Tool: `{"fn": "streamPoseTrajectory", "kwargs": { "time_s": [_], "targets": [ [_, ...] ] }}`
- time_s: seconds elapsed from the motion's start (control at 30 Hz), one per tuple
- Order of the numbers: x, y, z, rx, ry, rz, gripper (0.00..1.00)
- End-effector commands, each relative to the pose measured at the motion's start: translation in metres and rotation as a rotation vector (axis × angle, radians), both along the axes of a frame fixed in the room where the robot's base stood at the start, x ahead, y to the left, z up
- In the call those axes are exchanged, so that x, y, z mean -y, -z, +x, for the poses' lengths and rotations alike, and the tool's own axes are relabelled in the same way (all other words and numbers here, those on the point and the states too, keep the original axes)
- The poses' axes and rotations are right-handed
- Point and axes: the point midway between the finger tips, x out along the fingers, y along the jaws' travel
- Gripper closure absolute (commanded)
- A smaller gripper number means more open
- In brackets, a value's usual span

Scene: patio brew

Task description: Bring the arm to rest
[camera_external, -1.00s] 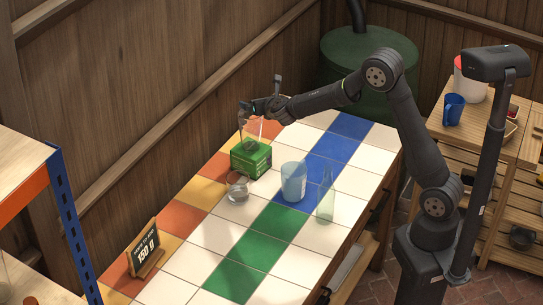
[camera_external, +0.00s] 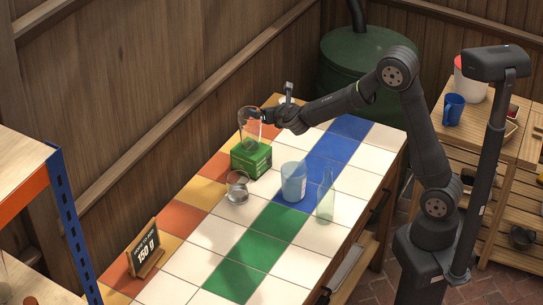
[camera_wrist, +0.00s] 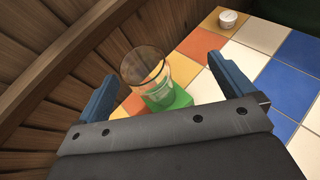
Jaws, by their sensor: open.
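My gripper (camera_external: 268,116) is at the back of the tiled table, just right of and behind a clear glass (camera_external: 250,128). The glass stands upright on a green box (camera_external: 251,159). In the wrist view, my gripper (camera_wrist: 162,85) has its blue fingers spread wide, with the glass (camera_wrist: 145,70) beyond and between them, apart from both. The green box (camera_wrist: 172,100) shows below the glass. Nothing is held. The tips are partly hidden behind the glass in the external view.
A small clear glass (camera_external: 238,187), a blue cup (camera_external: 293,182) and a clear bottle (camera_external: 325,198) stand on the tiled table (camera_external: 215,234). A sign (camera_external: 145,250) stands at the front left. A white-lidded jar (camera_wrist: 228,19) is farther back. The wooden wall is close behind.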

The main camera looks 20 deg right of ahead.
Motion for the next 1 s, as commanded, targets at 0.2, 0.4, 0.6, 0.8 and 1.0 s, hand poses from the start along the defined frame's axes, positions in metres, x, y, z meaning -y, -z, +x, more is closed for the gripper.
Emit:
{"fn": "streamPoseTrajectory", "kwargs": {
  "time_s": [0.2,0.4,0.6,0.8,1.0],
  "targets": [
    [-0.024,0.015,-0.037,-0.002,-0.007,-0.001,0.02],
    [-0.041,0.027,-0.07,-0.002,-0.008,0.0,0.02],
    [-0.055,0.038,-0.105,-0.001,-0.01,0.0,0.02],
    [-0.066,0.048,-0.14,-0.001,-0.013,0.0,0.02],
    [-0.073,0.058,-0.175,0.0,-0.017,0.001,0.02]
  ]
}}
